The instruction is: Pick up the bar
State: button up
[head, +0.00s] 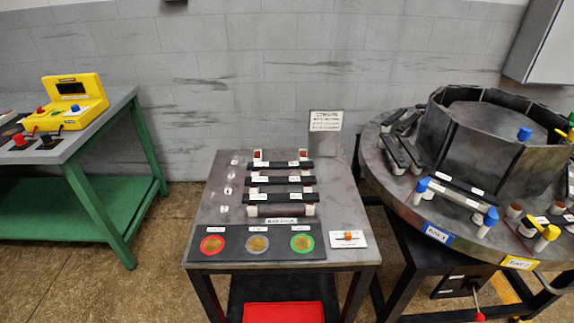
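Three dark bars lie crosswise, one behind another, on light posts on the middle table. They are the back bar (272,166), the middle bar (272,181) and the front bar (272,197), each with small white labels. More bars sit on the round table at the right: dark bars (394,153) at its left side and a light-labelled bar (455,190) between blue-capped posts. The frame does not show which bar is meant. My gripper is not in view.
The middle table (222,208) also carries red, white and green ringed discs (257,244), a small orange switch (348,236) and an upright sign (325,121). A dark drum (470,135) stands on the round table. A green bench (115,110) with a yellow device (75,95) is at left.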

aim_at(292, 164)
jog(key=i+j+u, duration=0.6)
jog(key=i, duration=0.15)
jog(key=l, duration=0.1)
